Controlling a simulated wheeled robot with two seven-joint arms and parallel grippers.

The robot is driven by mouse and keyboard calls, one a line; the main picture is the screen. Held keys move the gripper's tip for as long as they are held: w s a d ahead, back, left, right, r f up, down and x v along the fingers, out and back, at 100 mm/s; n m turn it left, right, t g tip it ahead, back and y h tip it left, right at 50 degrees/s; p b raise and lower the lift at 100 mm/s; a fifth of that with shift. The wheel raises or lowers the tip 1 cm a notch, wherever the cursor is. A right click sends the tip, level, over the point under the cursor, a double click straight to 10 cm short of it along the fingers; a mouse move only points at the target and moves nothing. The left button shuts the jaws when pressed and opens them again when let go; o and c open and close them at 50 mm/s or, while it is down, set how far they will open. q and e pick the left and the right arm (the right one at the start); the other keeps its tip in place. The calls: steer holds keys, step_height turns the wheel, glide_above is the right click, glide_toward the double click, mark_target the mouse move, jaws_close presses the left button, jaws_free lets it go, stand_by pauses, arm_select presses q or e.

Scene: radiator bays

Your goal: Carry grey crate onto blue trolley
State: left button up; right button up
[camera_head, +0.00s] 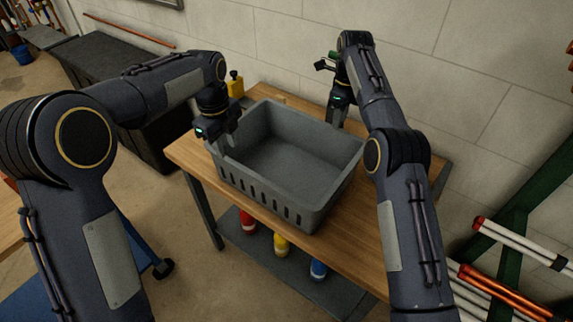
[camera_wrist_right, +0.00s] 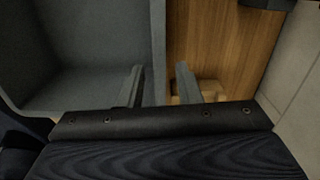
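The grey crate (camera_head: 290,205) sits upright and empty on a wooden table. My left gripper (camera_head: 226,146) is at the rim of its left end; whether the fingers are closed on the wall cannot be told. My right gripper (camera_head: 335,118) is at the far right side of the crate, its fingertips partly hidden. In the right wrist view my right gripper (camera_wrist_right: 161,85) is open, one finger inside the crate (camera_wrist_right: 90,60) and one outside, with the wall between them. A blue frame part and a caster, probably the blue trolley (camera_head: 138,248), show at lower left, mostly hidden by my arm.
The wooden table (camera_head: 345,240) stands against a pale block wall. Red, yellow and blue-capped items sit on its lower shelf (camera_head: 285,262). A green rack with pipes (camera_head: 510,235) is at right. Dark chests stand at left.

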mark_target(233, 160)
arm_select(q)
steer(key=shift+w+d+f+m, duration=0.2)
steer(key=shift+w+d+m, duration=0.15)
steer(key=shift+m, duration=0.05)
arm_select(e)
steer(key=shift+a+f+m, duration=0.3)
steer(key=shift+a+f, duration=0.25)
steer(key=shift+a, duration=0.05)
arm_select(q)
steer(key=shift+f, duration=0.1)
